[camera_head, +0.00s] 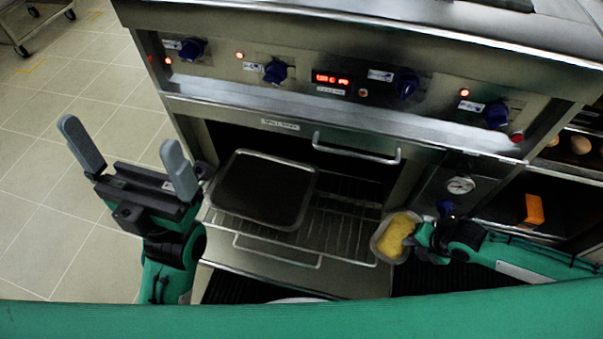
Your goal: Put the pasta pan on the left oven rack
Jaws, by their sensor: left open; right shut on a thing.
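The pasta pan (393,236) is a small grey pan with yellow food in it. My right gripper (418,238) is shut on its right edge and holds it by the front right of the oven rack. I cannot tell whether the pan touches the rack. The oven rack (338,228) is a wire shelf pulled partly out of the open oven. A large dark tray (264,190) with a light metal rim sits on the rack's left part. My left gripper (128,157) is open and empty, left of the rack, with its fingers pointing up.
The oven's control panel (340,80) with blue knobs runs above, and a metal handle bar (356,150) juts out over the rack. An orange box (532,210) lies on a shelf at the right. Bare rack shows right of the dark tray. Tiled floor (70,190) is clear at the left.

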